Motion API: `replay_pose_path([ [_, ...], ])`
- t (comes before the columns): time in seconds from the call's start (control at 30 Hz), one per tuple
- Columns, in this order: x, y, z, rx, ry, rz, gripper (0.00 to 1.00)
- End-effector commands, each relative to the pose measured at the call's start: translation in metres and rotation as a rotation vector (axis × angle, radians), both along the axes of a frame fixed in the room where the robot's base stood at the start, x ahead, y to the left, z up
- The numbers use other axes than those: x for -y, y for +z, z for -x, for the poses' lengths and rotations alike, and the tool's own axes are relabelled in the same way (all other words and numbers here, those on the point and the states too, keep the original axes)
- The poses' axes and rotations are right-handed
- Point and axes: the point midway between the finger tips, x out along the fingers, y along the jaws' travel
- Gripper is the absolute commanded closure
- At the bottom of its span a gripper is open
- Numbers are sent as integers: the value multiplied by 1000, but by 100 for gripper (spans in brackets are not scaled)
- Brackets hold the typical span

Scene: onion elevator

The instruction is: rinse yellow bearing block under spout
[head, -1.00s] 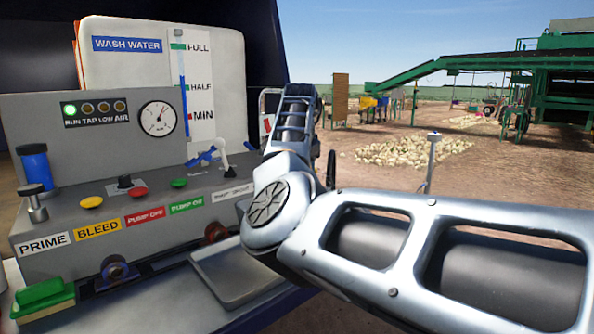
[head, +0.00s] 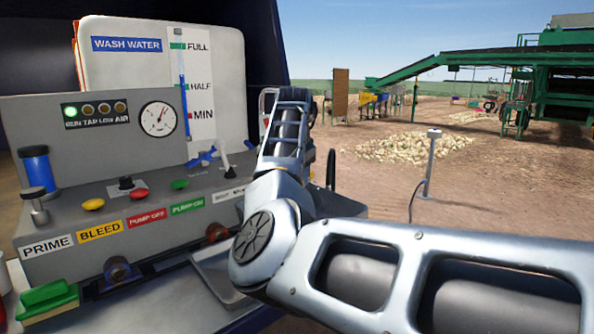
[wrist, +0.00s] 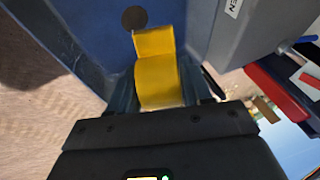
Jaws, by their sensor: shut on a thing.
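The yellow bearing block (wrist: 157,80) shows in the wrist view between the fingers of my gripper (wrist: 160,92), which is shut on it. The block is lifted in front of a blue surface (wrist: 85,30) with a round dark hole. In the head view my arm hides the gripper and the block. A thin white bent piece (head: 224,152) stands at the right end of the console; I cannot tell whether it is the spout. A partly legible label (head: 230,194) is below it. No water stream is visible.
The grey console (head: 60,215) carries several buttons and a gauge (head: 158,119). A dark blue bearing block (head: 117,271) and a brown one (head: 217,233) stand along its front. A grey tray (head: 215,270) is partly behind my arm. A green sponge (head: 47,297) lies front left.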

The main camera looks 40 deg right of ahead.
Motion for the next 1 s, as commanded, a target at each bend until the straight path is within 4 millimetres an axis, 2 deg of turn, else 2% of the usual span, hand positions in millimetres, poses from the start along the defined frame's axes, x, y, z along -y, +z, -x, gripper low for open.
replay_pose_path([
  [0.7,-34,2,37,2,1,2,99],
  [1.0,-37,1,40,2,0,1,99],
])
